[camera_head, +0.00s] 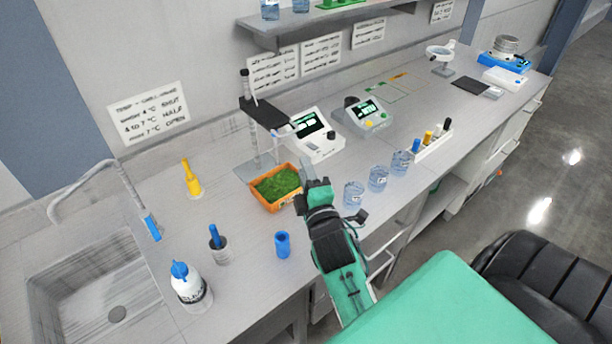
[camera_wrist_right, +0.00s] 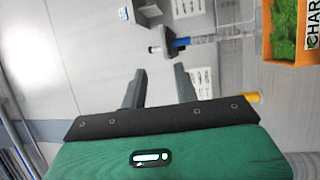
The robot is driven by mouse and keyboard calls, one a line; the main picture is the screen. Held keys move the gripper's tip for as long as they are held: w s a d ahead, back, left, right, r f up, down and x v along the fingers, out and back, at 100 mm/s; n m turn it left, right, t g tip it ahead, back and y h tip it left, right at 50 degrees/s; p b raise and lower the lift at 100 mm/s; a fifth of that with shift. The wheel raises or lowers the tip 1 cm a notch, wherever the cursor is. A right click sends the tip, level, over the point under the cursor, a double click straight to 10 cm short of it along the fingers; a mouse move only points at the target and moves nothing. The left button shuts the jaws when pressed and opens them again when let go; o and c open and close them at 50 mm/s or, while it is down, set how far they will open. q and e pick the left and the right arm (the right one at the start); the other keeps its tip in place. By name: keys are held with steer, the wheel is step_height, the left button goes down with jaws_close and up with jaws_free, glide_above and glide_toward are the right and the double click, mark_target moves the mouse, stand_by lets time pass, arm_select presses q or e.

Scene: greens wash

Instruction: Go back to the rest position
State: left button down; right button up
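My right gripper (camera_head: 317,184) is over the front part of the bench, just right of the orange tray (camera_head: 257,197). Its two fingers stand apart in the right wrist view (camera_wrist_right: 160,88), with nothing held between them. The orange tray holds green leaves (camera_head: 278,184). The tray's edge also shows at the upper right of the right wrist view (camera_wrist_right: 268,35). My left gripper is not in view.
Beakers (camera_head: 354,194) stand right of my gripper. Meters (camera_head: 314,135) stand behind. A green-topped surface (camera_head: 440,305) is in front.

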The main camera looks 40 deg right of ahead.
stand_by(0.5)
steer(key=s+a+f+m+g+y, duration=0.2)
steer(key=s+f+m+g, duration=0.25)
steer(key=f, duration=0.25)
steer(key=s+a+f+m+g+y, duration=0.25)
steer(key=s+f+g, duration=0.2)
steer(key=f, duration=0.25)
steer(key=s+a+f+m+g+y, duration=0.1)
steer(key=s+a+f+m+g, duration=0.15)
steer(key=s, duration=0.45)
steer(key=s+a+f+m+g+y, duration=0.1)
steer(key=s+a+f+m+g, duration=0.2)
steer(key=s, duration=0.5)
step_height(320, 180, down, 33)
steer(key=n+g, duration=0.1)
steer(key=g, duration=0.1)
steer(key=s+d+f, duration=0.2)
steer(key=s+f, duration=0.7)
steer(key=s+d+f+g+b, duration=0.1)
steer(key=s+f, duration=0.9)
steer(key=shift+d, duration=0.4)
